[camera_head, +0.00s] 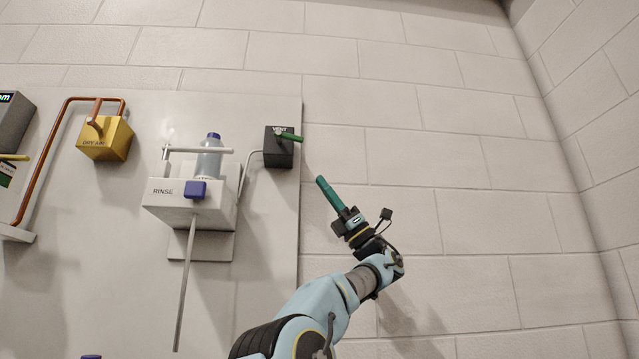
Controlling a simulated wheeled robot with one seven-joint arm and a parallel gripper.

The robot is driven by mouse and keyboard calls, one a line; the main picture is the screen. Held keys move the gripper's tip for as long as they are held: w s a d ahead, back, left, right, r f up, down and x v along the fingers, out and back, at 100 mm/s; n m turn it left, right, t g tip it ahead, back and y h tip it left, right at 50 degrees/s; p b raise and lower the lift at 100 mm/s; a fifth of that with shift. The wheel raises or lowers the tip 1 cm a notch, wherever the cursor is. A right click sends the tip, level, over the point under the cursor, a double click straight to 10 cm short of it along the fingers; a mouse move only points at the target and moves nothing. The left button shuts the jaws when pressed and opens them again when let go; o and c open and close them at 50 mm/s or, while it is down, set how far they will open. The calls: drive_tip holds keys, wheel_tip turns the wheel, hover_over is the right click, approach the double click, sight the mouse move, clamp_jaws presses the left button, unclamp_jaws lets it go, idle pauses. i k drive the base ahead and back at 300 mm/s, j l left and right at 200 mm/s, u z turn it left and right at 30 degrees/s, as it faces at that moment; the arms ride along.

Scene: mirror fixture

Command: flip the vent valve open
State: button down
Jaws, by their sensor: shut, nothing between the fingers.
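The vent valve is a small dark box (278,148) labelled VENT, at the right edge of the wall panel in the head view. A green lever (290,136) sticks out from its upper part and points to the right. My gripper (322,183) is to the right of the box and below it, apart from the lever in the picture. Its long teal fingers are together and point up and to the left. Nothing shows between them. How far the fingertips are from the lever in depth is hard to tell.
Left of the valve is a white RINSE unit (165,196) with a bottle (211,158), a blue knob (195,189) and a hanging rod. A yellow DRY AIR box (107,138) and copper pipe (42,165) are farther left. The brick wall (470,150) right of the panel is bare.

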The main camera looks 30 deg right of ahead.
sight(278, 134)
drive_tip(key=k+j, duration=0.3)
drive_tip(key=k, duration=0.15)
drive_tip(key=k+j, duration=0.3)
drive_tip(key=k, duration=0.15)
